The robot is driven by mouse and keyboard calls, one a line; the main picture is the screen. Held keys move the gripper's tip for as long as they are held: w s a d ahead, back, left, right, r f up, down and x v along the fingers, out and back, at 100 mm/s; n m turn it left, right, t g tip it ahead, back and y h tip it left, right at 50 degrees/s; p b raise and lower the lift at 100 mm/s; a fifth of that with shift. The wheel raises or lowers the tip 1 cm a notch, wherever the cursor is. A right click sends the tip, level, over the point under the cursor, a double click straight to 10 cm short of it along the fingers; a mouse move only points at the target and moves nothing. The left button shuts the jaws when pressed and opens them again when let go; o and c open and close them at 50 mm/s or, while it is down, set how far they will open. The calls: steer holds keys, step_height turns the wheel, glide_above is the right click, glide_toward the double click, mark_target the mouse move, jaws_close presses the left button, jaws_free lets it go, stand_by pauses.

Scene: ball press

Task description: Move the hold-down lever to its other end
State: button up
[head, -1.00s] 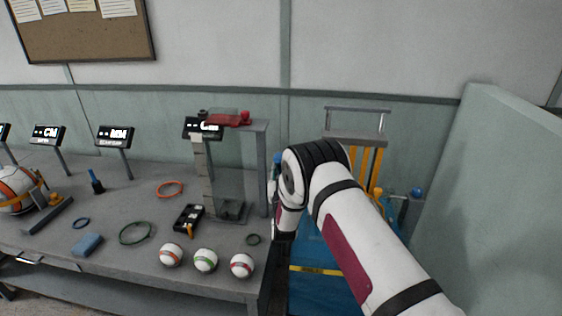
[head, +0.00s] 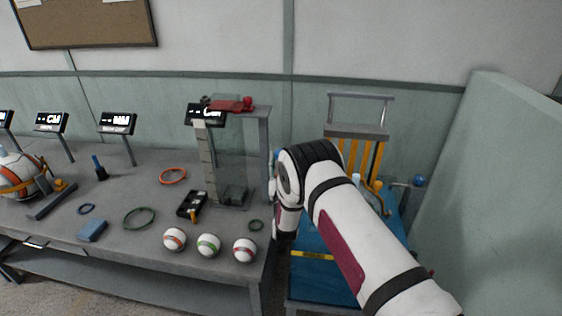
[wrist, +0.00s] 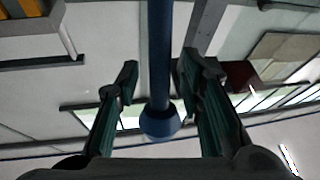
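A blue lever (wrist: 160,60) with a round ball knob (wrist: 160,122) shows in the wrist view, and I take it to be the hold-down lever. It runs between the two fingers of my gripper (wrist: 157,76). The gripper is open, with a visible gap on both sides of the rod, so it is not clamped. In the head view my arm hides the gripper fingers and most of this area. A small blue tip (head: 279,154) shows just left of my wrist, but I cannot tell whether it is this lever.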

steer(key=v, duration=0.7)
steer(key=shift+s, duration=0.25)
steer(key=shift+f, duration=0.15)
